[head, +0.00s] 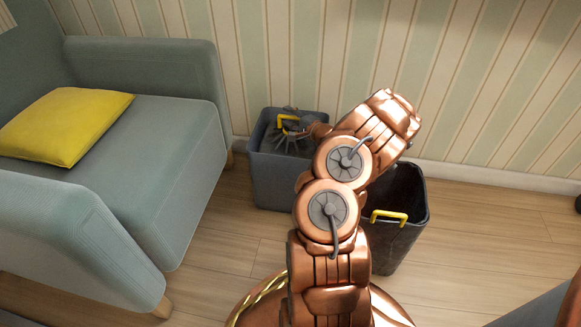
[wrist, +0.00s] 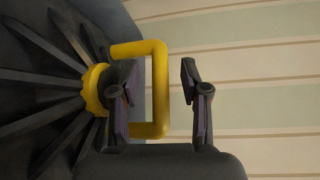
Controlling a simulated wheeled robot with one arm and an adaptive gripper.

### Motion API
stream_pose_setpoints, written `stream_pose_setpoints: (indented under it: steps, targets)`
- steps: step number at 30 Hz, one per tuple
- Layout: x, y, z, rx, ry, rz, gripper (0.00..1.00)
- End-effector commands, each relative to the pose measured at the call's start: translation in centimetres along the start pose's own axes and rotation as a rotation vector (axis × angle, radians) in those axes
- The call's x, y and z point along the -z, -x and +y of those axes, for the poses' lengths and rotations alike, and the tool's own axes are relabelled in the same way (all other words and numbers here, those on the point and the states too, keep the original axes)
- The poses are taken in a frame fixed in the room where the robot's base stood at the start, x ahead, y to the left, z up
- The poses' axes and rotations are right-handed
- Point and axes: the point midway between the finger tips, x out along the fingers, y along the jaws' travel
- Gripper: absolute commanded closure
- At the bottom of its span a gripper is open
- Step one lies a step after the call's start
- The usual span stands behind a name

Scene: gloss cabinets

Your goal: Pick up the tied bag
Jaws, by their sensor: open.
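The tied bag (head: 283,142) is dark and pleated, gathered at the top, and sits in the grey bin (head: 275,185) by the wall in the head view. A yellow loop handle (head: 291,119) stands up from its knot. In the wrist view the pleats of the bag (wrist: 45,92) run into a yellow tie, and the loop (wrist: 160,75) sticks out to the right. My gripper (wrist: 158,93) is open, with the loop's outer bar between its two dark fingers in the picture. The left finger overlaps the loop's opening. I cannot tell the depth.
A second, black bin (head: 398,215) with a yellow handle (head: 389,216) stands to the right, partly behind my arm. A grey-green sofa (head: 160,130) with a yellow cushion (head: 65,125) is at the left. The striped wall (head: 290,60) is close behind the bins. Wooden floor is clear in front.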

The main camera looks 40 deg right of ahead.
Motion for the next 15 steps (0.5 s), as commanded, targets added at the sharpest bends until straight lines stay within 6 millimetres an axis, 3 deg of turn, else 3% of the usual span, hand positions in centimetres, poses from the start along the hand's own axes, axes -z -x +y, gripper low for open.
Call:
stream_pose_setpoints:
  steps: [6,15]
  targets:
    - [-0.01,0.0,-0.03,0.0,0.0,0.0,0.57]
    - [-0.02,0.01,-0.01,0.0,0.0,0.0,0.88]
